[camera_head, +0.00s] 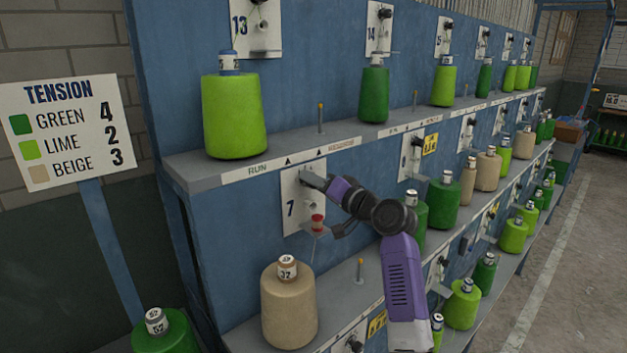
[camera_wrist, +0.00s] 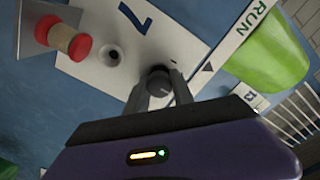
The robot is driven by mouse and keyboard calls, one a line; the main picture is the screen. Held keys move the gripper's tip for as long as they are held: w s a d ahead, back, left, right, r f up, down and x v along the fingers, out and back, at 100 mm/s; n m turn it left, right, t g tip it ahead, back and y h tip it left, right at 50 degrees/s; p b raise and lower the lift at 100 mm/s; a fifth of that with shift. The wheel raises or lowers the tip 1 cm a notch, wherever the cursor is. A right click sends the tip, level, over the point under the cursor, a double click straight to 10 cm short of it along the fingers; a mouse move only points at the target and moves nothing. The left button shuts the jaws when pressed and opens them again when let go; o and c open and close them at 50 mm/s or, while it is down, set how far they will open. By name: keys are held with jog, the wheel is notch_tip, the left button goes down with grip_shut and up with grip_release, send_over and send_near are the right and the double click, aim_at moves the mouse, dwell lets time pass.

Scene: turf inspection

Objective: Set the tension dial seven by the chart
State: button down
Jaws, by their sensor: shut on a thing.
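The white plate marked 7 (camera_head: 290,217) is on the blue frame, with a beige cone (camera_head: 288,308) below it. In the wrist view the plate (camera_wrist: 190,40) is tilted. My gripper (camera_head: 311,181) is at the plate's upper part. In the wrist view its fingers (camera_wrist: 158,90) are shut on the dark dial knob (camera_wrist: 160,73). The fingers hide the dial's sides, and I cannot read its setting. The tension chart (camera_head: 68,130) at left reads green 4, lime 2, beige 3.
A red-ended spool part (camera_head: 317,222) sticks out just below my gripper; it shows in the wrist view (camera_wrist: 70,42). A shelf edge (camera_head: 262,167) runs above. A lime cone (camera_head: 234,118) stands on it. Several more cones and dials line the frame at right.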

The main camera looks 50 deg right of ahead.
jog(key=shift+f, duration=0.1)
dwell(0.3)
jog(key=c, duration=1.1)
grip_release()
jog(key=b+v, duration=0.2)
jog(key=v, duration=0.6)
jog(key=shift+d, duration=0.1)
